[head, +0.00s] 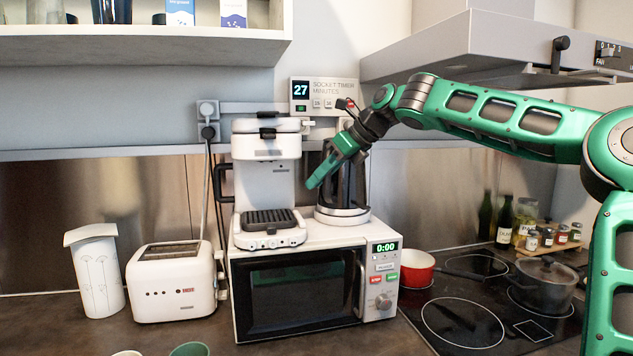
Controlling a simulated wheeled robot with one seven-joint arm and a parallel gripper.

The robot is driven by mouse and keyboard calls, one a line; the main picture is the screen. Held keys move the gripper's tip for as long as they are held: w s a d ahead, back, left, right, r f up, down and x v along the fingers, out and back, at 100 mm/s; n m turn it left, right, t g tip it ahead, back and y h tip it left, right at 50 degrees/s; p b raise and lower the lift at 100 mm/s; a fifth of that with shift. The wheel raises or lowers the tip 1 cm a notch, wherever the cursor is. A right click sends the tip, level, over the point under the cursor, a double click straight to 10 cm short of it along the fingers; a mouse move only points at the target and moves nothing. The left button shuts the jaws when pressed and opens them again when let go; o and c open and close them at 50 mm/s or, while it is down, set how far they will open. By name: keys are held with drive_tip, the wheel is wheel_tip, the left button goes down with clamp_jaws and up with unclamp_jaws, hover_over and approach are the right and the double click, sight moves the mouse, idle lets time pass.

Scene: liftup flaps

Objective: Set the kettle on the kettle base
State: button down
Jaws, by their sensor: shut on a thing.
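The kettle (359,185), dark with a silver bottom rim, stands upright on the right part of the microwave's top, partly hidden behind my gripper. The kettle base (343,219) is a low, pale round disc directly under it. The kettle appears to be over the base, but I cannot tell whether it is fully seated. My green gripper (314,182) reaches down from the upper right in front of the kettle and is shut on it. The exact grip point is hidden.
A white coffee maker (267,170) stands close to the left on the microwave (300,291). A socket timer (322,96) is on the wall behind. The range hood (430,45) overhangs at right, above a hob with a red pan (416,268) and dark pot (546,285).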

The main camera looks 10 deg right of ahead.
drive_tip(key=shift+f, duration=0.25)
drive_tip(key=c, duration=1.9)
unclamp_jaws()
drive_tip(key=shift+c, duration=0.2)
drive_tip(key=shift+f, duration=0.15)
drive_tip(key=shift+s, duration=0.1)
